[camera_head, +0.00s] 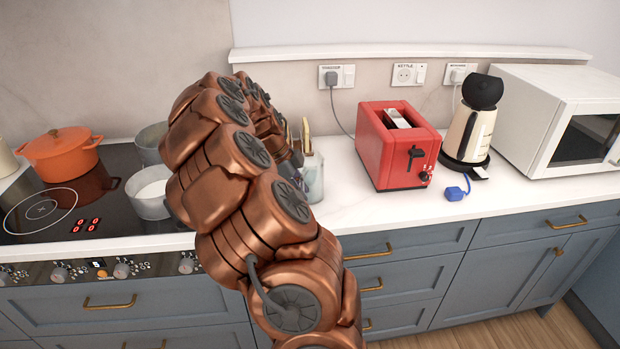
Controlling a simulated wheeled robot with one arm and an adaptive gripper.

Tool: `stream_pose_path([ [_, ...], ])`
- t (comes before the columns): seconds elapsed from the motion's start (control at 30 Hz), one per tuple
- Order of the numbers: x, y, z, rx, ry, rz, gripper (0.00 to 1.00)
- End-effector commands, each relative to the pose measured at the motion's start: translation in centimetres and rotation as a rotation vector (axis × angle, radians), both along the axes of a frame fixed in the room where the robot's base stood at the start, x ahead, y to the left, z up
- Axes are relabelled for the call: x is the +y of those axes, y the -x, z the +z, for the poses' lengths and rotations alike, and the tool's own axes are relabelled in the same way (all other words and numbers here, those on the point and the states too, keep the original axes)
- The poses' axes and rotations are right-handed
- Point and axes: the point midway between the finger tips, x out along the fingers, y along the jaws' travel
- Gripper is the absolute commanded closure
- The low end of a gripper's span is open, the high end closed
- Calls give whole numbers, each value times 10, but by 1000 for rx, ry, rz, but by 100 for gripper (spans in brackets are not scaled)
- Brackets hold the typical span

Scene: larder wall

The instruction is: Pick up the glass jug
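A greyish, see-through-looking container (315,180) stands on the white worktop, left of the red toaster. It may be the glass jug, but my copper arm hides its left part, so I cannot tell for sure. Upright utensils with light wooden handles (306,135) show at its top. My arm rises through the middle of the picture and bends over toward the worktop near this container.
A red toaster (397,146), a cream and black kettle (467,133) and a white microwave (540,112) stand to the right. The hob (30,225) at left bears an orange pot (62,153) and metal pans (148,190).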

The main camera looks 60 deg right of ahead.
Motion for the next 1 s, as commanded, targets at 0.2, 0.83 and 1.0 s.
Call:
stream_pose_path([
  [0.2, -1, 1, -3, 0, 0, 0, 80],
  [0.83, 0, 1, -3, 0, 0, 0, 100],
  [1.0, -1, 1, -2, 1, 0, 0, 100],
])
